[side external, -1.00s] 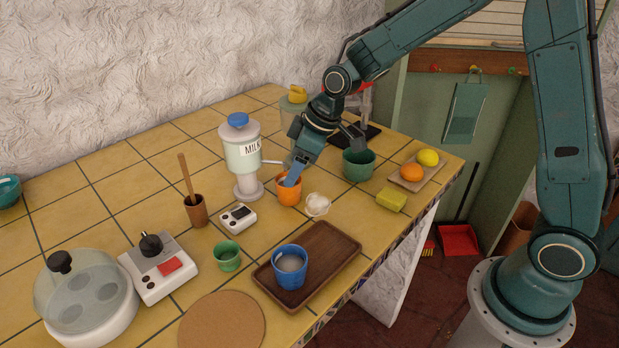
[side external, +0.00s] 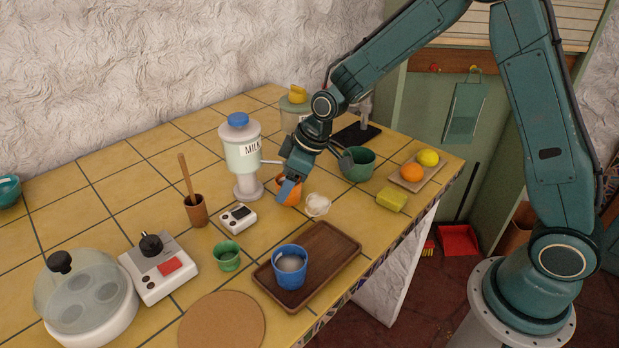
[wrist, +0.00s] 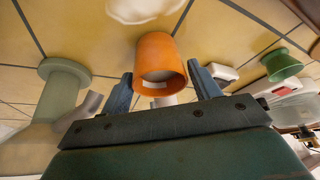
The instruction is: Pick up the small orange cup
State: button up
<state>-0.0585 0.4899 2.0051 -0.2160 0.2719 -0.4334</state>
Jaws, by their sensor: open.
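The small orange cup (side external: 296,196) stands on the yellow tiles beside the milk dispenser, partly hidden by my gripper (side external: 288,188) in the side view. In the wrist view the cup (wrist: 153,53) has its mouth towards the camera, with something pale seen inside it. My gripper (wrist: 163,88) is open, with one blue finger on either side of the cup. A gap shows beside each finger in the wrist view, the left one small.
The milk dispenser (side external: 242,160) stands close on the left. A small white bowl-like object (side external: 317,205) lies just right of the cup. A grey-white timer (side external: 238,217), a green pot (side external: 357,164) and a wooden tray (side external: 330,248) with a blue cup (side external: 290,266) surround it.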

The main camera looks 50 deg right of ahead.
jog(key=c, duration=0.8)
jog(key=shift+r, duration=0.2)
jog(key=shift+c, duration=0.2)
jog(key=shift+r, duration=0.5)
jog(key=s+d, duration=0.2)
jog(key=s, duration=0.1)
jog(key=shift+s+d+r, duration=0.15)
jog(key=shift+r, duration=0.05)
notch_tip(320, 180, up, 13)
jog(key=shift+r, duration=0.15)
jog(key=shift+s+x, duration=0.2)
jog(key=shift+x, duration=1.6)
jog(key=shift+s+x, duration=0.2)
jog(key=shift+x, duration=1.6)
dwell(1.5)
